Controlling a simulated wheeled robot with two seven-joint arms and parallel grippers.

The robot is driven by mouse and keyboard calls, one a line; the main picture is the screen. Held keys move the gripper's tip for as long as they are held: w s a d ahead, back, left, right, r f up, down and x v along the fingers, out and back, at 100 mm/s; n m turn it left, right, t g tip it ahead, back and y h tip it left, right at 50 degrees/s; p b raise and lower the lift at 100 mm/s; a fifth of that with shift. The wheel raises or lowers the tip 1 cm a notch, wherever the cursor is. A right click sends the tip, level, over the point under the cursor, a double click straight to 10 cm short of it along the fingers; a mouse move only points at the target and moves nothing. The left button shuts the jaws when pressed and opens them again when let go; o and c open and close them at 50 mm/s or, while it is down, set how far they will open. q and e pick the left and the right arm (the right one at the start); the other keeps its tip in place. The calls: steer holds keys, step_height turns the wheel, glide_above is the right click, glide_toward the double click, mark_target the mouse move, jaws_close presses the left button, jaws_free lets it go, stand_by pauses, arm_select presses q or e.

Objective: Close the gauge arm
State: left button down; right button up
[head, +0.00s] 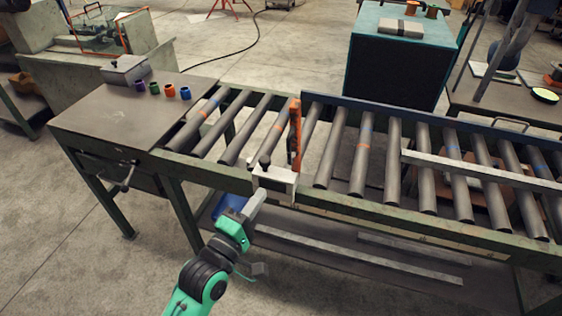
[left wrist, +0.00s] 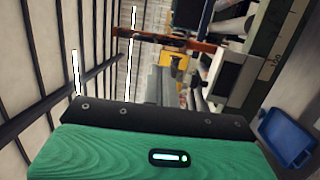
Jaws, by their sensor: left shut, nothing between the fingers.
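The orange gauge arm (head: 295,135) stands up from a white bracket (head: 275,179) on the near rail of the roller conveyor. A black knob (head: 265,160) sits by the bracket. My left gripper (head: 257,198) is just in front of and below the bracket, shut and empty. Its grey fingers (left wrist: 165,85) show in the left wrist view, apart from the orange arm. My right gripper is out of view.
The roller conveyor (head: 362,155) runs to the right, with a grey bar (head: 480,172) across its rollers. A side table (head: 120,118) at left holds several coloured rings. A blue bin (left wrist: 287,138) is below. Bare floor (head: 90,270) lies at front left.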

arm_select(q)
steer(key=p, duration=0.3)
glide_toward(288, 155)
steer(key=x, duration=0.5)
steer(key=shift+w+r, duration=0.15)
steer(key=shift+w, duration=0.05)
steer(key=shift+w+d, duration=0.4)
steer(key=shift+w, duration=0.2)
steer(key=shift+w, duration=0.1)
